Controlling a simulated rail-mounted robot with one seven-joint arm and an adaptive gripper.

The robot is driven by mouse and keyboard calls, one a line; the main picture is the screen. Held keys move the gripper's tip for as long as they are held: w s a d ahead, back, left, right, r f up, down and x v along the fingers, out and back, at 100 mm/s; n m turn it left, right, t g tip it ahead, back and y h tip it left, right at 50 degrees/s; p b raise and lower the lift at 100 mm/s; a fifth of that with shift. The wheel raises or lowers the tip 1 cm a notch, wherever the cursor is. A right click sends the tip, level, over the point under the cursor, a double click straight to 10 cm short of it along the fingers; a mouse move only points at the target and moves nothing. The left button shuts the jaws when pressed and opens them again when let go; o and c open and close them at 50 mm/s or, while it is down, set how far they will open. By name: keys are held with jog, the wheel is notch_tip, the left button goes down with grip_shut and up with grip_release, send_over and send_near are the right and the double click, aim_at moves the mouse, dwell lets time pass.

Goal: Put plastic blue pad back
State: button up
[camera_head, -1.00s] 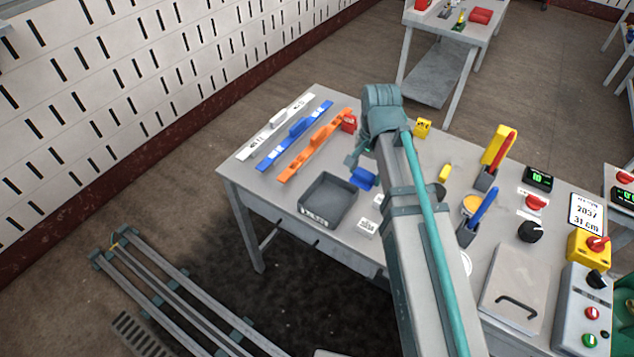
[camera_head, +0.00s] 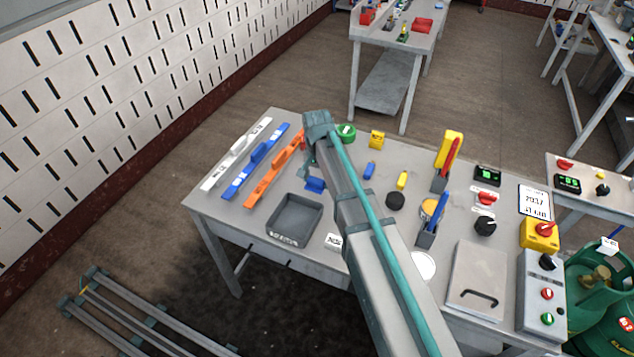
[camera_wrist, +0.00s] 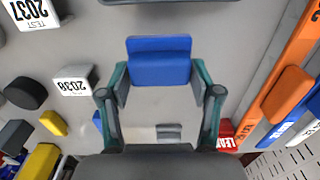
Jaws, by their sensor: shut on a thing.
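The blue plastic pad (camera_wrist: 160,62) is between the two fingers of my gripper (camera_wrist: 162,88) in the wrist view, and the fingers are shut on its sides. In the head view the pad (camera_head: 315,184) shows just beyond the far right corner of the grey tray, near my gripper (camera_head: 311,175). My arm covers part of the gripper there. I cannot tell whether the pad touches the table (camera_head: 225,212).
White, blue (camera_head: 256,165) and orange (camera_head: 275,172) bars lie left. The grey tray (camera_head: 290,240) is nearer the front. A smaller blue block (camera_head: 369,170), a yellow block (camera_head: 402,180) and a black knob (camera_head: 395,201) stand right of my arm. Labelled white blocks (camera_wrist: 73,80) stand close by.

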aim_at(317, 185)
jog(key=shift+w+f+p, duration=0.45)
jog(key=shift+w+f, duration=0.2)
jog(key=shift+f, duration=0.2)
jog(key=shift+f+p, duration=0.65)
jog(key=shift+f, duration=0.75)
jog(key=shift+f, duration=0.2)
jog(key=o, duration=1)
jog(key=shift+r, duration=0.15)
notch_tip(317, 185, up, 12)
jog(key=b, duration=0.4)
jog(key=shift+a, duration=0.1)
